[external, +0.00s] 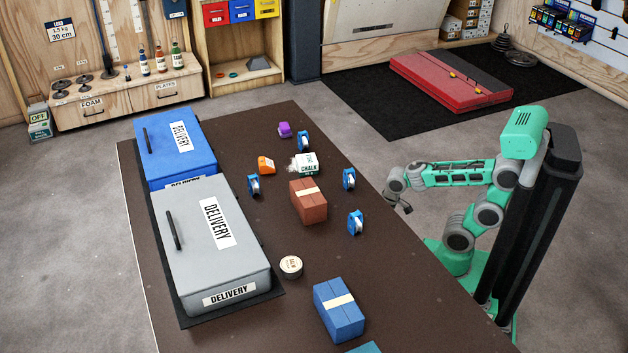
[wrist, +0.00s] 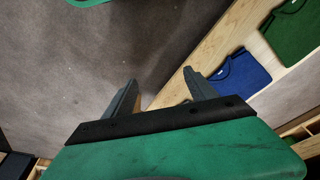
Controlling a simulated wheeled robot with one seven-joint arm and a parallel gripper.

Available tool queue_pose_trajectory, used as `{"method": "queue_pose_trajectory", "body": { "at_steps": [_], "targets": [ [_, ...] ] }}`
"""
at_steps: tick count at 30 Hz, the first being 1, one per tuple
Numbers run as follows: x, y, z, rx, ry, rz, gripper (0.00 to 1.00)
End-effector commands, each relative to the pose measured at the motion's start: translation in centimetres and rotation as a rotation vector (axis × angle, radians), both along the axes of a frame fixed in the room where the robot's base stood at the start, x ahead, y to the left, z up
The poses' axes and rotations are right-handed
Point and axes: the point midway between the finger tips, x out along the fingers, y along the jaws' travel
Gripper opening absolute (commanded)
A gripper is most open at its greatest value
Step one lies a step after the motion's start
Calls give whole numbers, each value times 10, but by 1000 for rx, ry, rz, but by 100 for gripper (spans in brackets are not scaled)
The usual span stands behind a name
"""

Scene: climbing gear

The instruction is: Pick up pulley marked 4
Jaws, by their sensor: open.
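Several blue pulleys stand on the dark brown table (external: 240,130). One pulley (external: 303,141) is at the back near the chalk box, one pulley (external: 253,184) is left of the brown box, one pulley (external: 349,179) is to its right, and one pulley (external: 355,222) is nearer the front right. Their numbers are too small to read, so I cannot tell which is marked 4. My gripper (external: 398,203) is beside the table's right edge, apart from all pulleys. In the wrist view my gripper (wrist: 163,93) is open and empty, with no pulley in sight.
A brown box (external: 308,208), chalk box (external: 307,164), orange item (external: 266,165), purple item (external: 284,129), round tin (external: 291,266) and blue box (external: 338,313) share the table. A blue delivery box (external: 160,150) and a grey one (external: 195,260) fill its left side.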

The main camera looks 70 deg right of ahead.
Motion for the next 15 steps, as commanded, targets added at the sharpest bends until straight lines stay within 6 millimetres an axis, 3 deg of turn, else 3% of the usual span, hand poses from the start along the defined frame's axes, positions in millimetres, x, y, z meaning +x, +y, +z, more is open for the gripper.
{"method": "queue_pose_trajectory", "body": {
  "at_steps": [1,5,6,9,15],
  "targets": [
    [26,-12,43,15,-35,-11,66],
    [113,-66,123,66,-193,-25,66],
    [136,-87,142,77,-246,-31,66],
    [180,-140,181,96,-370,-48,66],
    [223,-237,237,101,-565,-90,66]
  ]
}}
